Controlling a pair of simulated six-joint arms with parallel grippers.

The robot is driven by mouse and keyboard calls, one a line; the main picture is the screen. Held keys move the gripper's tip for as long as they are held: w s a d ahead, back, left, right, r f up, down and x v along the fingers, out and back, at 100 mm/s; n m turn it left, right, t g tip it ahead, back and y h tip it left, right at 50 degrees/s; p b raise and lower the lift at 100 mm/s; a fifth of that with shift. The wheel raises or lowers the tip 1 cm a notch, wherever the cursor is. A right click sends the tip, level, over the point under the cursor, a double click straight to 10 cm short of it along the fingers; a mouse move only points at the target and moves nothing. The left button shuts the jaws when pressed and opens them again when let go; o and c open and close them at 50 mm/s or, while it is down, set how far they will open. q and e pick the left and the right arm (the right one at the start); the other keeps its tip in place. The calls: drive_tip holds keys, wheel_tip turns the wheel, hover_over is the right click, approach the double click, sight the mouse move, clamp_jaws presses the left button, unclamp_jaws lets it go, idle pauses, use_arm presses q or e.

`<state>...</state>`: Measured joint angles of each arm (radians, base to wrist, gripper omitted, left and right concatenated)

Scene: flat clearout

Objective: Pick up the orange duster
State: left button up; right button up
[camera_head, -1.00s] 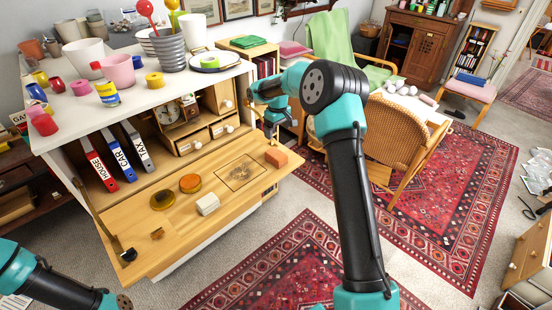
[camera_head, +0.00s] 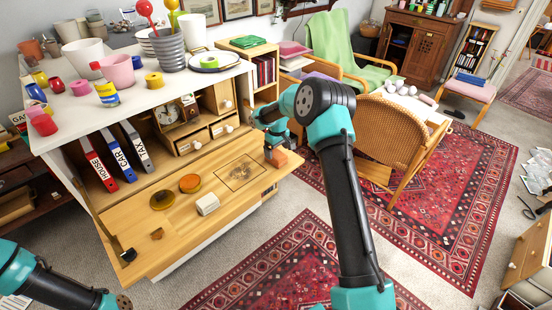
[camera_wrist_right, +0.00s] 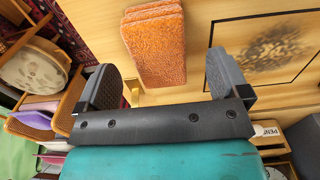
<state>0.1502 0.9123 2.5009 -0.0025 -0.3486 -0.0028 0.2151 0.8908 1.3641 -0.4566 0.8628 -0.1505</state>
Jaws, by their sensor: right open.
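The orange duster (camera_head: 281,161) is a small orange block on the wooden drop-leaf of the cabinet, near the leaf's right end. In the right wrist view the orange duster (camera_wrist_right: 156,47) lies flat, with a rough, fuzzy texture. My right gripper (camera_head: 275,151) is right at the duster in the head view and partly covers it. In the wrist view my right gripper (camera_wrist_right: 165,78) is open and empty, its fingers spread wider than the duster, which lies ahead of and between them. My left gripper is out of view; only part of my left arm shows at lower left.
The drop-leaf (camera_head: 225,165) also holds a white block (camera_head: 207,204), an amber disc (camera_head: 162,199) and an orange-brown disc (camera_head: 190,183). A dark smudge (camera_wrist_right: 275,48) in a framed panel lies beside the duster. Binders and small drawers stand behind. A wicker chair (camera_head: 397,135) is to the right.

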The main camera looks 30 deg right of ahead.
sight(277, 154)
drive_tip(key=shift+w+d+f, duration=0.1)
drive_tip(key=shift+f, duration=2.5)
drive_tip(key=c, duration=1)
